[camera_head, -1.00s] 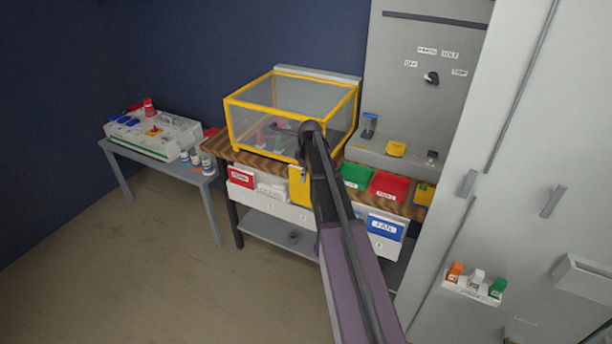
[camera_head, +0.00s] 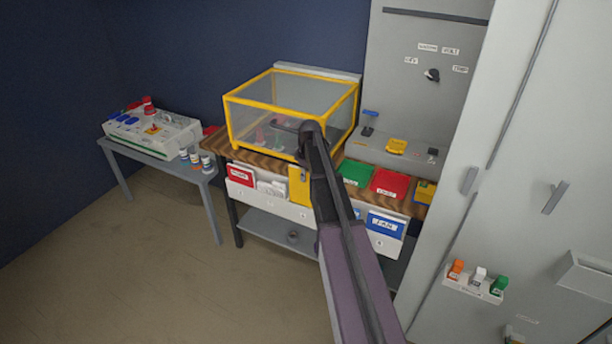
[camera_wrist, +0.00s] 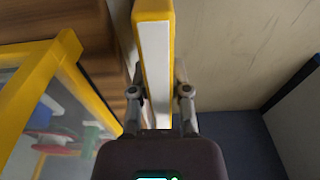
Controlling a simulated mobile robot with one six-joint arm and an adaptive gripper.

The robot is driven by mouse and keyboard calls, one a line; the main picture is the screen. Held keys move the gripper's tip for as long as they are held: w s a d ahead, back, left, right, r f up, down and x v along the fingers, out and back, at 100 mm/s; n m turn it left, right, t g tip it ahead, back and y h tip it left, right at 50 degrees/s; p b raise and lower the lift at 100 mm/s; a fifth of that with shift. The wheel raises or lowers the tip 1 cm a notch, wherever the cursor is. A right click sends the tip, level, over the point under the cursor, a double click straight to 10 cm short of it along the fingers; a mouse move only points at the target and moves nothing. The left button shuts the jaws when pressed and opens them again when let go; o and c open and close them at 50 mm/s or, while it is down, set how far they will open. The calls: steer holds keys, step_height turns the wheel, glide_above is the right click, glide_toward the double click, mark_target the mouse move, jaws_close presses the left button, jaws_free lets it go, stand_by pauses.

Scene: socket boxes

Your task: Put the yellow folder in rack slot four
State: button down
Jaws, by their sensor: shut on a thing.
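The yellow folder (camera_head: 298,187) is upright at the front of the white rack (camera_head: 262,203), left of my arm. In the wrist view the yellow folder (camera_wrist: 155,50) has a white strip along its edge. My gripper (camera_wrist: 160,90) is shut on it, one finger on each side. In the head view my arm hides the gripper and part of the rack. A red folder (camera_head: 241,175) stands at the rack's left end and a blue folder (camera_head: 384,224) at its right end. I cannot tell whether the yellow folder's lower edge is inside a slot.
A yellow-framed clear case (camera_head: 340,110) stands on the wooden bench just behind the rack. Green (camera_head: 356,173) and red (camera_head: 390,183) pieces lie on the bench to the right. A grey cabinet (camera_head: 530,170) is at the right. The floor in front is clear.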

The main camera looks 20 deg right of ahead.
steer(key=shift+f, duration=0.3)
steer(key=shift+f+b, duration=2.4)
steer(key=shift+b, duration=0.15)
steer(key=shift+f, duration=0.15)
steer(key=shift+f+b, duration=1.65)
steer(key=shift+b, duration=0.15)
steer(key=c, duration=0.5)
jaws_free()
